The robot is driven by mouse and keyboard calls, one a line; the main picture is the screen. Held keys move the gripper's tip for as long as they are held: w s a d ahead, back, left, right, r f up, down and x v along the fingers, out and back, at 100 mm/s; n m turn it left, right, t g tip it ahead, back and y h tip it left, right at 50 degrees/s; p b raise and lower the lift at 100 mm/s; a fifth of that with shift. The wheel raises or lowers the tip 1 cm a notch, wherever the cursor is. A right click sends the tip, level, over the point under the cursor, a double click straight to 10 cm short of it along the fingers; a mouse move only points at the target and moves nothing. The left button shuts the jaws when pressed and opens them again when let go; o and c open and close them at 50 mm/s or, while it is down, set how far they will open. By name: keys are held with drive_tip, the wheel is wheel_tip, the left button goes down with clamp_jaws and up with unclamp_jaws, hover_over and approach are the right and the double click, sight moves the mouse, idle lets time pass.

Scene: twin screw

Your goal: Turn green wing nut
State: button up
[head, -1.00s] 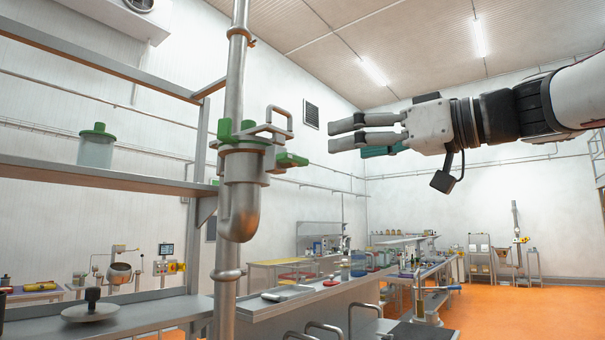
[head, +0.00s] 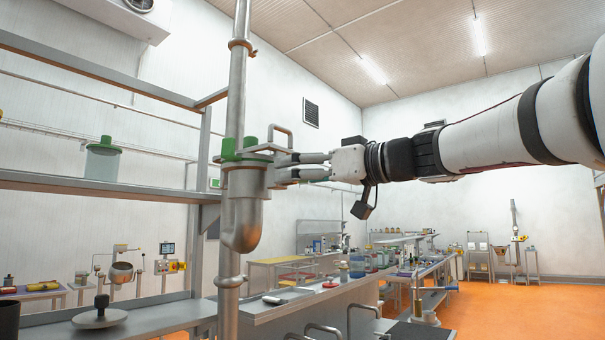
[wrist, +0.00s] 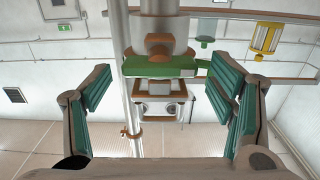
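The green wing nut (wrist: 160,70) shows in the wrist view as a flat green bar across the steel pipe fitting (wrist: 160,25). Its right end comes close to my right fingertip; I cannot tell whether they touch. In the head view, green parts (head: 229,148) show on top of the fitting (head: 243,207), and the side facing my gripper is hidden by the fingers. My gripper (head: 280,167) reaches in from the right, its fingertips at the fitting. In the wrist view my gripper (wrist: 160,82) is open, with its teal pads spread wide on either side of the bar.
A steel U-shaped handle (head: 282,130) rises from the fitting just above my fingers. The vertical pipe (head: 235,90) stands behind it. A shelf (head: 100,184) at left holds a green-lidded jar (head: 103,160). A workbench (head: 300,302) lies below. The air right of the fitting is otherwise clear.

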drive_tip(key=c, duration=1.1)
drive_tip(key=shift+w+f+m+b, duration=0.1)
drive_tip(key=shift+m+b, duration=0.2)
drive_tip(key=shift+b, duration=0.6)
drive_tip(key=shift+d+f+m+p, duration=0.15)
drive_tip(key=shift+m+p, duration=0.7)
drive_tip(key=shift+m, duration=3.65)
drive_tip(key=shift+a+f+m+p, duration=0.1)
drive_tip(key=shift+m+p, duration=0.7)
drive_tip(key=shift+m, duration=3.7)
drive_tip(key=shift+d+f+m+p, duration=0.15)
drive_tip(key=shift+m+p, duration=0.7)
drive_tip(key=shift+m, duration=3.65)
drive_tip(key=shift+f, duration=0.1)
